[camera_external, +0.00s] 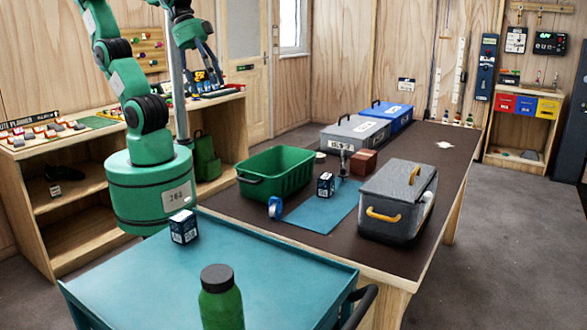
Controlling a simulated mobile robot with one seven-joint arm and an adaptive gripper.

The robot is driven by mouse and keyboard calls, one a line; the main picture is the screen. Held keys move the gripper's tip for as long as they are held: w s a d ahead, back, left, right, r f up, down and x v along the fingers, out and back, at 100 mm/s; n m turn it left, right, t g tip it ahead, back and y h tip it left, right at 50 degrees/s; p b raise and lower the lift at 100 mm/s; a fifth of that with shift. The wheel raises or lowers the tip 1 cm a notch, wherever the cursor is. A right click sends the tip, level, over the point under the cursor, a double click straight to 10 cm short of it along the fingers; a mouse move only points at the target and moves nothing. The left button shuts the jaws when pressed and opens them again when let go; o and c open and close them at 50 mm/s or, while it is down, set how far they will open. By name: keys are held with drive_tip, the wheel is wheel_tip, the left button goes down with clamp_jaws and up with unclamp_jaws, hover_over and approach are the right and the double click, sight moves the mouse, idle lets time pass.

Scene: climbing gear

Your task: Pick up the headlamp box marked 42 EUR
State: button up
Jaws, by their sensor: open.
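Two small dark blue boxes with white print show. One box (184,227) stands on the near teal tray table, with a white top, close to my green arm base. The other box (325,185) stands on a blue mat (318,212) on the long dark table. The price marks on both are too small to read, so I cannot tell which is marked 42 EUR. My gripper (204,72) is open and points down, high up at the upper left, in front of the back shelf. It appears apart from both boxes.
A green crate (275,173), a blue tape roll (275,207), a reddish-brown block (363,162) and a grey lidded box with yellow handles (398,200) surround the mat. A green bottle (221,299) stands at the front of the teal tray table (285,270), whose right part is clear.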

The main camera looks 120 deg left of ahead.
drive_tip(key=w+a+g+p, duration=0.2)
drive_tip(key=w+a, duration=0.3)
drive_tip(key=w, duration=0.5)
drive_tip(key=n+g+p, duration=0.2)
drive_tip(key=g+p, duration=0.1)
drive_tip(key=p, duration=0.1)
hover_over(327, 176)
wheel_tip(327, 176, down, 23)
drive_tip(key=shift+s+a, duration=0.1)
wheel_tip(327, 176, down, 8)
drive_tip(key=shift+f+b, duration=0.25)
drive_tip(key=shift+b, duration=0.55)
